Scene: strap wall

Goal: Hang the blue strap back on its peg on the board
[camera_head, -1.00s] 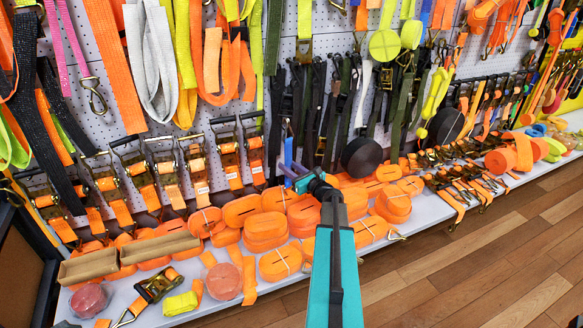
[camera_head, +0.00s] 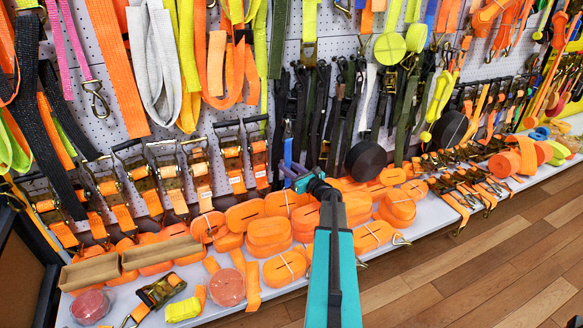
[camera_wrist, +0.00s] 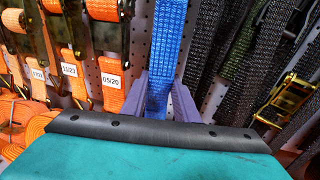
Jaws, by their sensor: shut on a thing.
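The blue strap (camera_head: 288,150) hangs in front of the board, seen as a short narrow blue strip above my gripper (camera_head: 296,171) in the head view. In the wrist view the strap (camera_wrist: 168,45) is a wide woven blue band running up out of the frame. Its lower end passes between the two purple fingers of my gripper (camera_wrist: 159,97), which are shut on it. The board (camera_head: 205,113) is pale and perforated, and shows behind the strap in the wrist view too (camera_wrist: 112,68). I cannot make out the strap's own peg or the strap's top end.
Black and dark green straps (camera_head: 345,110) hang close to the right of the blue strap. Orange ratchet straps (camera_head: 231,165) hang to its left. Rolled orange straps (camera_head: 268,232) crowd the shelf below. Wooden floor (camera_head: 480,270) lies open at the lower right.

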